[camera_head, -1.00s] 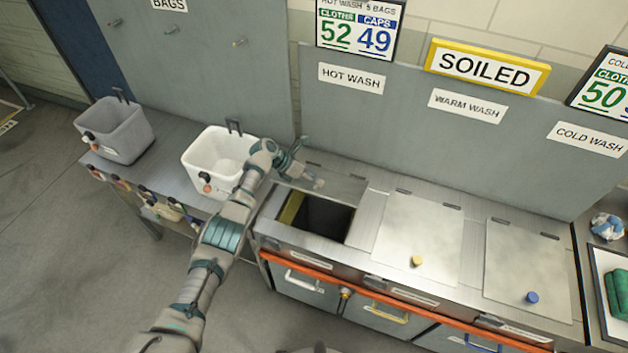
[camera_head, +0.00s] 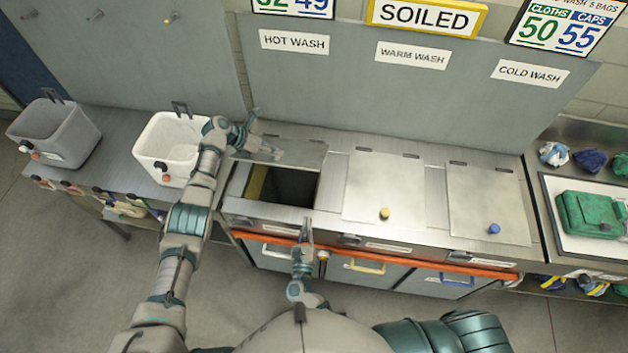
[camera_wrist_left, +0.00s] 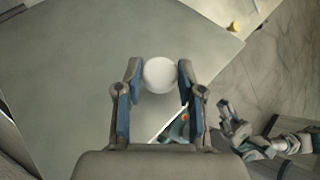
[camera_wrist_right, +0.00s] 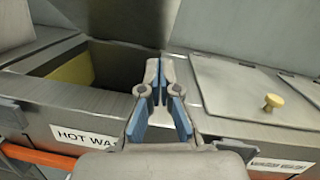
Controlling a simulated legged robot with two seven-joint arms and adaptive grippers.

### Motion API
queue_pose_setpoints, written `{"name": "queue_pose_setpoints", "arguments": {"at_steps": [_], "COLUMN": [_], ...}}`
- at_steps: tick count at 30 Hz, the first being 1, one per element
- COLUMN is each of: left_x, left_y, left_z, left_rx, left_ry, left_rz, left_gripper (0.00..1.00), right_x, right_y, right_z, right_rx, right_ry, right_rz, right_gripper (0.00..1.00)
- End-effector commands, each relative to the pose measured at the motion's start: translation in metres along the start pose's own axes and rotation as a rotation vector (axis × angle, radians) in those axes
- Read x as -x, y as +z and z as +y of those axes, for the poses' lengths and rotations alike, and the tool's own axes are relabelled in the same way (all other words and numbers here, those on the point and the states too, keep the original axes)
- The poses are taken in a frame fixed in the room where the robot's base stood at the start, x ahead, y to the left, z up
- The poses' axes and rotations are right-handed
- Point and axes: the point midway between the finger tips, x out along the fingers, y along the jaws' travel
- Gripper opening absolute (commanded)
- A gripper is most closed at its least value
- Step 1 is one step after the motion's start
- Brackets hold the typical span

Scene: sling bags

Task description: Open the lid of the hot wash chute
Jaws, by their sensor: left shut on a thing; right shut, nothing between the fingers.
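The hot wash lid (camera_head: 302,153) is raised on its back hinges, and the dark chute opening (camera_head: 292,187) shows in front of it. My left gripper (camera_head: 275,151) is at the lid and shut on its round white knob (camera_wrist_left: 159,74), which sits between the fingers in the left wrist view. The lid's grey face (camera_wrist_left: 70,75) fills much of that view. My right gripper (camera_head: 307,224) is shut and empty, low at the counter's front edge just before the opening. In the right wrist view its fingertips (camera_wrist_right: 158,68) meet, with the chute's yellow inner side to their left.
The warm wash lid (camera_head: 387,187) and cold wash lid (camera_head: 487,204) are closed to the right. A white bin (camera_head: 165,146) and grey bin (camera_head: 52,132) stand left. An orange rail (camera_head: 390,258) runs along the front.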

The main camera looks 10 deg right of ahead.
Motion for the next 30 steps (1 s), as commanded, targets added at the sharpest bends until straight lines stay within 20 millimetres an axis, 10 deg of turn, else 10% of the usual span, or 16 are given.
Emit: {"name": "queue_pose_setpoints", "arguments": {"at_steps": [30], "left_x": [-0.003], "left_y": [-0.001], "left_z": [0.000], "left_rx": [0.000], "left_ry": [0.001], "left_rz": [0.000], "left_gripper": [0.00], "right_x": [-0.130], "right_y": [0.048], "right_z": [-0.025], "right_rx": [-0.205], "right_ry": [-0.086], "right_rz": [-0.015], "right_gripper": [0.00]}}
